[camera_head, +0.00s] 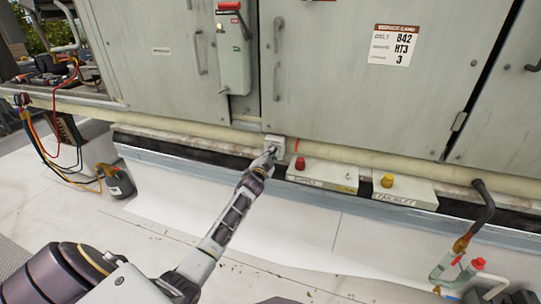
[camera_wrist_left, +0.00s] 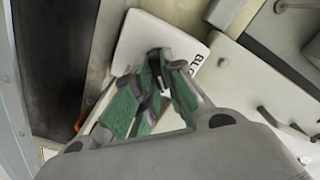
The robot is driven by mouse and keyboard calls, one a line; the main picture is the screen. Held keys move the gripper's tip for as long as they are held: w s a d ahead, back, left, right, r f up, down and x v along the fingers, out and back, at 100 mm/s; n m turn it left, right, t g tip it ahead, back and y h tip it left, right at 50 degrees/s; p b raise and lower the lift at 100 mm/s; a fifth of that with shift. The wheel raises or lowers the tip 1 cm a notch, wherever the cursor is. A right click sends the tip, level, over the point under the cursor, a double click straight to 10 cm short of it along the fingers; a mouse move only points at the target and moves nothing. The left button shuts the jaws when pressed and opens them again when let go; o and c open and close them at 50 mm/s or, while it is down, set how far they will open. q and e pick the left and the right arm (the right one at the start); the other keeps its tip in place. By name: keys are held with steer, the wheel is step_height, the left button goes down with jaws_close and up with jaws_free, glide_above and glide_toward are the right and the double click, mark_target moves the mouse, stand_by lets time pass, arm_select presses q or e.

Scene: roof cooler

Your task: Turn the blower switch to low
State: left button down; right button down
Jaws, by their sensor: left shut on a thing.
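The blower switch is a small pale box (camera_head: 280,141) low on the cooler's front, below the cabinet doors. In the left wrist view its white plate (camera_wrist_left: 148,38) fills the upper middle, with dark letters reading "BLO" partly covered by my finger. My left gripper (camera_head: 269,153) reaches it from the front. In the left wrist view the green-padded fingers (camera_wrist_left: 160,78) are shut on the switch's knob, in front of the plate. The knob is mostly hidden between the fingers, so its setting cannot be read. My right gripper is not in view.
Right of the switch are a box with a red button (camera_head: 300,163) and one with a yellow button (camera_head: 387,180). A disconnect box with a red handle (camera_head: 234,50) hangs above left. A bent pipe (camera_head: 484,207) stands at right. Coloured hoses (camera_head: 73,165) hang at left.

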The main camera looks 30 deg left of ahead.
arm_select(q)
steer(key=c, duration=1.5)
jaws_free()
steer(key=shift+s, duration=0.15)
steer(key=v, duration=1.1)
steer(key=shift+s, duration=0.3)
steer(key=shift+d+f, duration=0.1)
